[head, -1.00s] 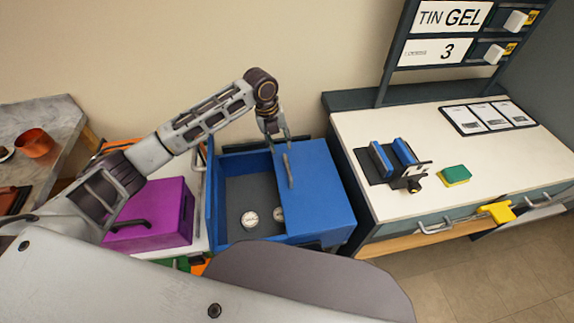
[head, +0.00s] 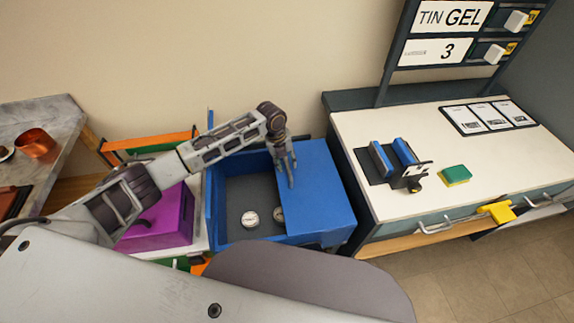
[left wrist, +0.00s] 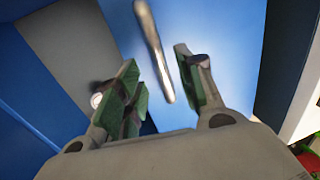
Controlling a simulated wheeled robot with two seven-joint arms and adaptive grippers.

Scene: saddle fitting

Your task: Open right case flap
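The blue case (head: 240,238) stands between the purple box and the white-topped bench. Its left half is open and shows a grey floor with two round white-topped tins (head: 250,218). Its right flap (head: 325,200) lies flat and closed over the right half. My left gripper (head: 287,178) is over the left part of this flap, at its handle. In the left wrist view the metal bar handle (left wrist: 155,50) runs between the two green-padded fingers (left wrist: 160,90), which are apart with gaps at both sides. My right gripper is not in view.
A purple box (head: 160,225) with a handle is left of the case, beneath my left arm. The bench (head: 400,195) at right holds a blue-and-grey fixture (head: 392,160) and a green-yellow sponge (head: 455,175). A copper pot (head: 35,143) stands far left.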

